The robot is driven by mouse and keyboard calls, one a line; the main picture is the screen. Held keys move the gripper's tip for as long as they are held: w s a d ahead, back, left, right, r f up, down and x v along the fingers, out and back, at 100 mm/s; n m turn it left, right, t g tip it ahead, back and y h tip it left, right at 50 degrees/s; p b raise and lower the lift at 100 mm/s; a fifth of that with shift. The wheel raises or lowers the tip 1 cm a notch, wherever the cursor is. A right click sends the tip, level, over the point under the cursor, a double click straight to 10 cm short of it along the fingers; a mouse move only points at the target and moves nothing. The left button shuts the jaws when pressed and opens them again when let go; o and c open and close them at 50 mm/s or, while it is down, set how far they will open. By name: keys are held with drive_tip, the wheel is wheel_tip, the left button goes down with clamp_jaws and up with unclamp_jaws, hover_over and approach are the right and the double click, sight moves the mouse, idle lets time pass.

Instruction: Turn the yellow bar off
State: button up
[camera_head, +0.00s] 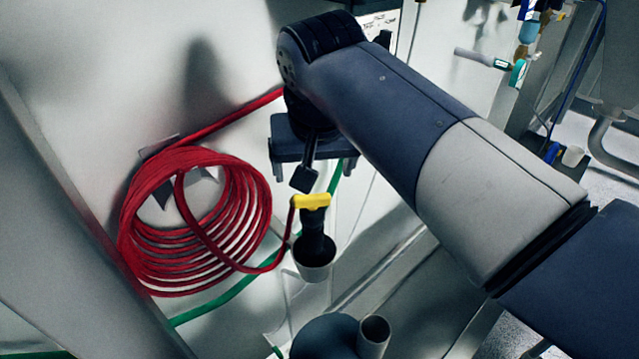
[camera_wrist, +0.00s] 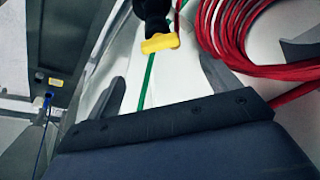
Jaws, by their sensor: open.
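The yellow bar (camera_head: 311,201) sits across the top of a black fitting (camera_head: 317,240) in the camera_head view. The fitting's lower end is in a pale cup-like piece (camera_head: 314,267). My gripper (camera_head: 312,174) is open and empty just above the bar in that view. In the wrist view the yellow bar (camera_wrist: 160,43) lies ahead of the two spread fingers of my gripper (camera_wrist: 164,74), roughly in line with the space between them. No contact shows. The black fitting is cut off at the top of the wrist view.
A coiled red hose (camera_head: 190,222) hangs on the pale wall left of the bar, and one strand runs up to the bar's left end. A green hose (camera_head: 222,297) passes behind. A blue-grey round piece with an open pipe (camera_head: 374,335) stands below.

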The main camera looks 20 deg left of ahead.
sight(312, 196)
drive_tip(key=x, duration=1)
drive_tip(key=shift+w+r+p, duration=0.1)
drive_tip(key=shift+p, duration=0.3)
drive_tip(key=c, duration=1)
drive_tip(key=shift+n, duration=0.4)
drive_tip(key=shift+w+d+n+g+y+p, duration=0.15)
drive_tip(key=shift+n+g+y, duration=0.25)
drive_tip(key=shift+n, duration=0.9)
drive_tip(key=shift+a+n+g+y+p, duration=0.15)
drive_tip(key=shift+n+g+y, duration=0.25)
drive_tip(key=shift+n, duration=0.9)
drive_tip(key=shift+d, duration=0.1)
drive_tip(key=o, duration=1)
